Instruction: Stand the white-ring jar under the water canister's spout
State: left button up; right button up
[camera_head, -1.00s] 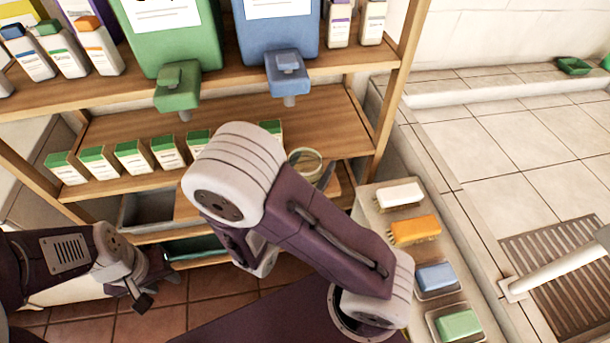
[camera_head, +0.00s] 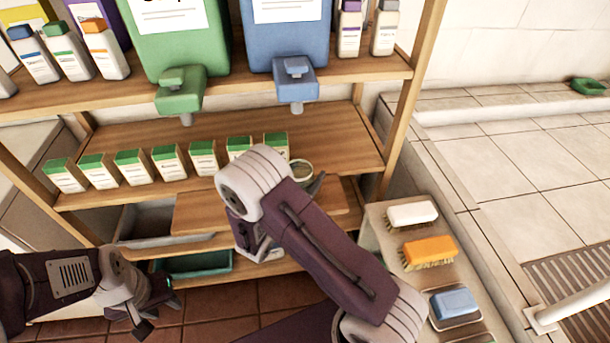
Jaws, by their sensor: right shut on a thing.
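The jar (camera_head: 301,168) shows as a pale ring-shaped rim at the right end of the lower shelf's front edge; my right arm hides most of its body. My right gripper (camera_head: 316,183) is shut on it, with only a dark finger showing beside the rim. A blue canister (camera_head: 287,40) stands on the upper shelf, its spout (camera_head: 295,88) overhanging the front edge, above and behind the jar. Its label is cut off, so I cannot read whether it holds water. My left gripper (camera_head: 152,305) is low at the left, away from the shelves; its jaw opening is unclear.
A green canister (camera_head: 178,45) with a similar spout stands left of the blue one. Several green-topped boxes (camera_head: 133,168) line the lower shelf. Bare shelf (camera_head: 335,140) lies below the blue spout. Brushes (camera_head: 428,252) and a blue soap (camera_head: 453,302) lie at right.

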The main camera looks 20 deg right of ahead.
jog(key=shift+r, duration=0.1)
jog(key=o, duration=1.4)
jog(key=shift+c, duration=0.2)
jog(key=shift+s+a+r, duration=0.1)
jog(key=v, duration=1.1)
jog(key=shift+s+a, duration=0.3)
